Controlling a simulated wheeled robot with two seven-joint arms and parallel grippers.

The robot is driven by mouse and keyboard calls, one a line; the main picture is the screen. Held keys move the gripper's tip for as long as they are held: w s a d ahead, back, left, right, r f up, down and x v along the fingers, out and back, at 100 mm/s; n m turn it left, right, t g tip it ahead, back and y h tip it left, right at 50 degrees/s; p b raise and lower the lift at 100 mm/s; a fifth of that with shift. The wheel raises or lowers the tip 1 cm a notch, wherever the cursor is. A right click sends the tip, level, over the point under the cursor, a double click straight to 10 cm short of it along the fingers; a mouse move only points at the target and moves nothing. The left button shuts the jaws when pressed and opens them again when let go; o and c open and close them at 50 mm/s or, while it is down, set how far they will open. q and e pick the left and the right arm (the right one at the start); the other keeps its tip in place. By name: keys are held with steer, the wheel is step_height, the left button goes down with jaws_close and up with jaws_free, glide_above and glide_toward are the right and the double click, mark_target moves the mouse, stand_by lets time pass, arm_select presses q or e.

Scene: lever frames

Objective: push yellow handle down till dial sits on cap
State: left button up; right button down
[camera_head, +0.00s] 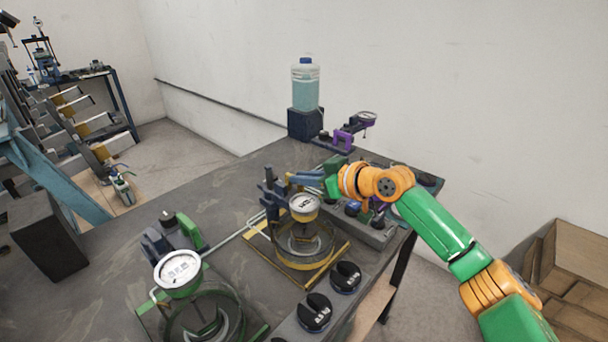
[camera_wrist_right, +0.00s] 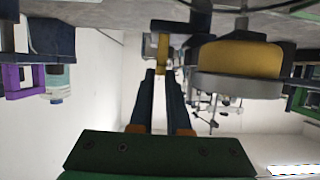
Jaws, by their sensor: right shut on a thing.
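The yellow lever frame has a yellow-edged base (camera_head: 333,279) in the middle of the table. Its round white-faced dial (camera_head: 304,204) hangs over the dark round cap area (camera_head: 304,240); from this angle I cannot tell the exact gap. The dial's yellow side also shows in the right wrist view (camera_wrist_right: 240,56). My right gripper (camera_head: 300,180) is just behind the dial in the head view, its fingers shut on the yellow handle (camera_wrist_right: 162,48). The fingers mostly hide the handle in the head view. My left gripper is not in view.
A green lever frame with a dial (camera_head: 178,272) stands at front left. A purple one (camera_head: 345,138) is at the back, beside a bottle (camera_head: 305,84) on a dark block. Black round knobs (camera_head: 314,312) lie at the front right.

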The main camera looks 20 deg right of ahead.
steer(key=c, duration=0.9)
jaws_free()
steer(key=shift+f, duration=0.3)
steer(key=shift+w, duration=0.1)
steer(key=b+v, duration=0.2)
steer(key=v, duration=0.5)
steer(key=shift+r, duration=0.1)
